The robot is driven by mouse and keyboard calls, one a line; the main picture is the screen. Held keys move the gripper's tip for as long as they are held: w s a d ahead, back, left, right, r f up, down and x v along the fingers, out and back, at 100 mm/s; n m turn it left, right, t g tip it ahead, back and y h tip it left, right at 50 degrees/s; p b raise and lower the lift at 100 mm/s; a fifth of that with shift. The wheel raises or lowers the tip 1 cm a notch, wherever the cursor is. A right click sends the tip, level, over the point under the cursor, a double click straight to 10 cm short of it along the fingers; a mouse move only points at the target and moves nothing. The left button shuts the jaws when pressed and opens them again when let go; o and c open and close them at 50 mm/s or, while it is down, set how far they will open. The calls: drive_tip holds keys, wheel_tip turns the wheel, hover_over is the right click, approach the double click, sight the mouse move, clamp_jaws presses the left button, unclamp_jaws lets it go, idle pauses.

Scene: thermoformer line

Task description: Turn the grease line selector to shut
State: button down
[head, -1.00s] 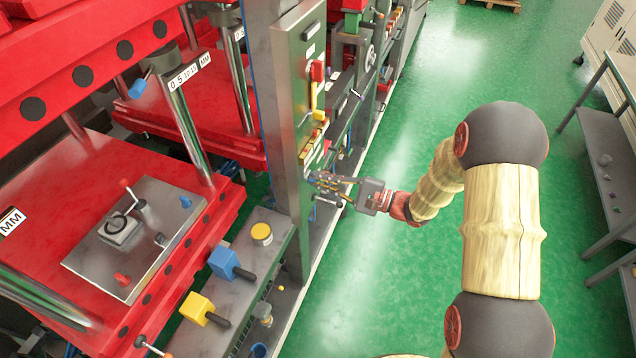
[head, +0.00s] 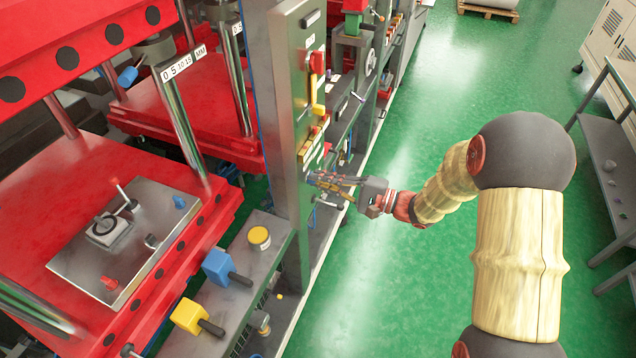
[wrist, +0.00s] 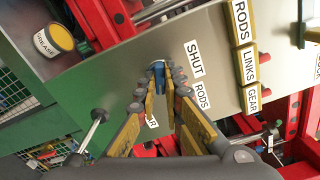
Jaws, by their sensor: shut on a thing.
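The grease line selector shows as a small blue handle (wrist: 158,72) on a grey metal panel (wrist: 130,55) in the wrist view. My gripper (wrist: 160,82) is shut on it, one finger on each side; the fingers hide its lower part. A white SHUT label (wrist: 194,58) is just right of the fingertips, with a RODS label (wrist: 202,95) below it. A third label (wrist: 151,122), ending in "AR", is partly hidden between the fingers. In the head view my gripper (head: 318,180) is against the front of the grey column (head: 285,120), and the handle cannot be made out.
Yellow RODS, LINKS and GEAR plates (wrist: 248,60) line the panel's right in the wrist view. A yellow-lidded grease pot (wrist: 52,38) is at upper left. A ball-ended lever (wrist: 90,130) stands left of my gripper. The green floor (head: 420,270) right of the machines is open.

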drive_tip(key=shift+f+n+b, duration=0.15)
drive_tip(key=shift+n+b, duration=1.65)
drive_tip(key=shift+b, duration=1.55)
drive_tip(key=shift+n+b, duration=0.6)
drive_tip(key=shift+b, duration=0.7)
drive_tip(key=shift+n+b, duration=1.8)
drive_tip(key=shift+b, duration=2.45)
drive_tip(key=shift+n+b, duration=0.6)
drive_tip(key=n, duration=0.5)
